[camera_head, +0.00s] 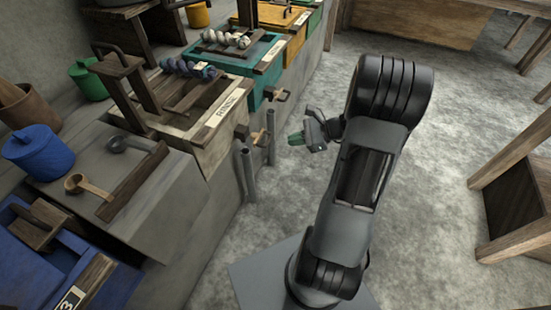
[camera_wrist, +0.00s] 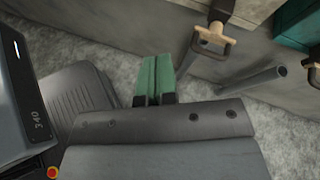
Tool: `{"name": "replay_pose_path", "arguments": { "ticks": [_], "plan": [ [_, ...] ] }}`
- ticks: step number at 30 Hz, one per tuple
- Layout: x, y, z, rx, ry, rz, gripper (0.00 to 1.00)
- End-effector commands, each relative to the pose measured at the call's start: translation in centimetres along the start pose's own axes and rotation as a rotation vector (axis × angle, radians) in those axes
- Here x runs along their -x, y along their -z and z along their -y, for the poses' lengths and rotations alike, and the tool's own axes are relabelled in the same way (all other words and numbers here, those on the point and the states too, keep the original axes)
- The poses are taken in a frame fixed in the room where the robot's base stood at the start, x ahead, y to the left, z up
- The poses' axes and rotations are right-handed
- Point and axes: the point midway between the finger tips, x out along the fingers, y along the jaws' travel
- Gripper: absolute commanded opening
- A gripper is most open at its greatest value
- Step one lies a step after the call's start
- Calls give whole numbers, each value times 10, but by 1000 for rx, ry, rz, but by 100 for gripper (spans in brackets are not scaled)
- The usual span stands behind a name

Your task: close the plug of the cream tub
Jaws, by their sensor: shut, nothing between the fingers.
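The cream tub (camera_head: 203,147) stands in the row of tubs left of my arm, with a "RINSE" label on its rim. Its plug, a wooden handle (camera_head: 258,137) on a dark block, sticks out from its front. The plug handle also shows at the top of the wrist view (camera_wrist: 213,38), below a strip of the cream wall (camera_wrist: 253,8). My gripper (camera_head: 296,138) has green fingers and is to the right of the plug, apart from it. In the wrist view the fingers (camera_wrist: 153,78) are together and empty. I cannot tell how far the plug is pulled out.
Grey pipes (camera_head: 245,172) stand below the plug; one shows in the wrist view (camera_wrist: 255,88). A teal tub (camera_head: 262,72) with its own handle (camera_head: 282,95) is behind. A blue tub (camera_head: 90,255) is nearer. A wooden frame (camera_head: 515,205) stands right.

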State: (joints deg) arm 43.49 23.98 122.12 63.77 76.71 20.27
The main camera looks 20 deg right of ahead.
Motion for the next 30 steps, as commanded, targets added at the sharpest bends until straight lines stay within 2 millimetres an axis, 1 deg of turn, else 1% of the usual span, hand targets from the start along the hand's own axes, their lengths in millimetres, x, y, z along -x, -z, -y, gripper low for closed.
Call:
{"name": "replay_pose_path", "arguments": {
  "ticks": [1,3,6,9,11,14,17,24,30],
  "plan": [
    [-2,39,2,-80,69,42,0],
    [3,66,9,-167,153,95,0],
    [11,95,16,-255,246,153,0],
    [16,112,20,-305,303,189,0],
    [16,117,22,-322,323,202,0],
    [9,120,26,-334,337,212,0],
    [-6,117,31,-335,336,213,0],
    [-49,111,47,-332,334,211,0],
    [-80,106,59,-332,335,211,0]
  ]
}}
